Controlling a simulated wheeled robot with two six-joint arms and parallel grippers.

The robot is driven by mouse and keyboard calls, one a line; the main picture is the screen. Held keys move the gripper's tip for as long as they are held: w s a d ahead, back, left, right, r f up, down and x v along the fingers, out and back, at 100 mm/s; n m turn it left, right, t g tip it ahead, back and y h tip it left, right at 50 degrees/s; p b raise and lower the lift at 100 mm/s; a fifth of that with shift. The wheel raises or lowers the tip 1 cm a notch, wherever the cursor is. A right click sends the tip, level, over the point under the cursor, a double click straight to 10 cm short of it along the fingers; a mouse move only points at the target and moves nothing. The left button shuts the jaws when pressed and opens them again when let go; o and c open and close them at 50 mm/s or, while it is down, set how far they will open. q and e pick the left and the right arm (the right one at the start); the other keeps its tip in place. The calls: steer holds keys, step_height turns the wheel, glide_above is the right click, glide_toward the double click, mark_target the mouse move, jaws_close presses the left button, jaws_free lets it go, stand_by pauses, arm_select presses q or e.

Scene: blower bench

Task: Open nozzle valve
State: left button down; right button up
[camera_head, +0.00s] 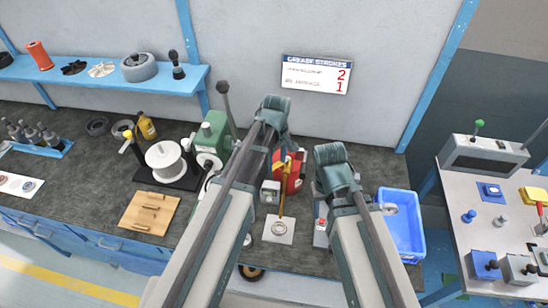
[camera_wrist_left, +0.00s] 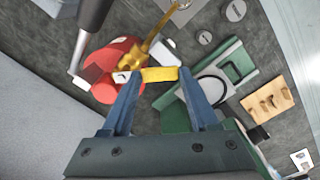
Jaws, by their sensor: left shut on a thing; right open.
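A red grease pot (camera_head: 294,172) stands on the bench behind my left gripper, with a brass-yellow nozzle pipe (camera_head: 282,203) running down from it. In the left wrist view the red pot (camera_wrist_left: 112,62) and the brass pipe (camera_wrist_left: 158,35) show at upper left. A yellow handle (camera_wrist_left: 160,74), which looks like the valve lever, lies between the blue fingertips of my left gripper (camera_wrist_left: 158,78), which is shut on it. In the head view my left gripper (camera_head: 282,150) hangs over the pot, partly hidden. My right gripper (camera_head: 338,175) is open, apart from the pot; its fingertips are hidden.
A white plate with a ring (camera_head: 278,229) lies below the pipe. A blue bin (camera_head: 404,225) stands at right, a green machine (camera_head: 212,138) at left. A wooden board (camera_head: 150,211) lies front left. A wall sign (camera_head: 316,74) shows 2 and 1.

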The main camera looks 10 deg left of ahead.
arm_select(q)
steer(key=shift+s+d+n, duration=0.2)
steer(key=shift+d+n, duration=0.3)
steer(key=shift+n, duration=0.7)
steer(key=shift+s+d+n, duration=0.2)
steer(key=shift+d+n, duration=0.25)
steer(key=shift+n, duration=0.75)
steer(key=shift+s+d+n, duration=0.2)
steer(key=shift+d+n, duration=0.3)
steer(key=shift+n, duration=0.7)
steer(key=shift+c, duration=0.7)
jaws_free()
steer(key=shift+r, duration=0.15)
step_height(320, 180, up, 14)
steer(key=p, duration=1.3)
steer(key=shift+f+p, duration=0.25)
steer(key=shift+p, duration=0.15)
